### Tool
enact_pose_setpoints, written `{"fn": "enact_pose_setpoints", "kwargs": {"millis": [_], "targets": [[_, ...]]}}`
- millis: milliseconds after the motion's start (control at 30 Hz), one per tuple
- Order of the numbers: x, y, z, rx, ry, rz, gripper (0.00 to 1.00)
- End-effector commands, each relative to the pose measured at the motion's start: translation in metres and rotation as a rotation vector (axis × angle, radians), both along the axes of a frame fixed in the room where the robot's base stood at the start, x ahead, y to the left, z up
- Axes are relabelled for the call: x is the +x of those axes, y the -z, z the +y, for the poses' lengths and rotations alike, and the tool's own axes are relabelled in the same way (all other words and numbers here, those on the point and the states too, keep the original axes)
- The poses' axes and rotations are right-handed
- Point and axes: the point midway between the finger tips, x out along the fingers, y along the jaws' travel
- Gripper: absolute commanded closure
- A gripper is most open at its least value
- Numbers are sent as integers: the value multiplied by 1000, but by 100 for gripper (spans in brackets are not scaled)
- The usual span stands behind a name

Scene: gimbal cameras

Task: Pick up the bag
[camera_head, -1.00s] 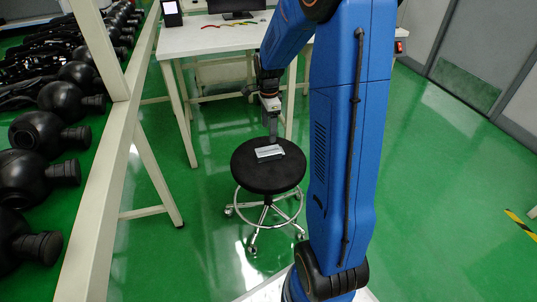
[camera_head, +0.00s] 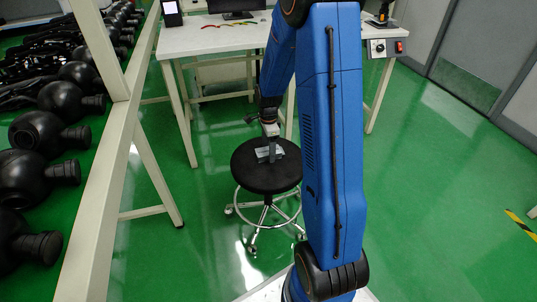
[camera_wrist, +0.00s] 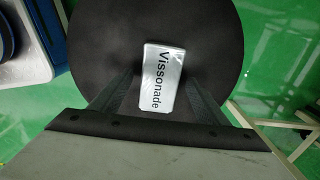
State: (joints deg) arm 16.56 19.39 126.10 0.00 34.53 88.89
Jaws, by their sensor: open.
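The bag (camera_wrist: 162,80) is a small silver-white packet with the word "Vissonade" on it. It lies flat on the round black seat of a stool (camera_head: 252,181). In the head view the bag (camera_head: 263,152) is partly covered by my gripper (camera_head: 272,155). In the wrist view my gripper (camera_wrist: 160,90) is open, with one dark finger on each side of the bag. The fingers look close to the seat, but I cannot tell whether they touch the seat or the bag.
A white table (camera_head: 205,40) with a monitor stands behind the stool. A pale frame (camera_head: 95,200) and a rack of black rounded objects (camera_head: 38,135) are at the left. The green floor (camera_head: 450,200) is clear at the right.

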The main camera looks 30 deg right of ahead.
Motion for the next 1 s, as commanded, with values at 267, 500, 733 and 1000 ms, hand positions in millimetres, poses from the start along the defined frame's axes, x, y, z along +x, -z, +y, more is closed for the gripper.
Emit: {"fn": "enact_pose_setpoints", "kwargs": {"millis": [267,500,733,1000], "targets": [[0,2,0,0,0,0,36],[0,1,0,0,0,-1,76],[0,0,0,0,0,-1,76],[1,-36,0,-1,0,-5,76]]}}
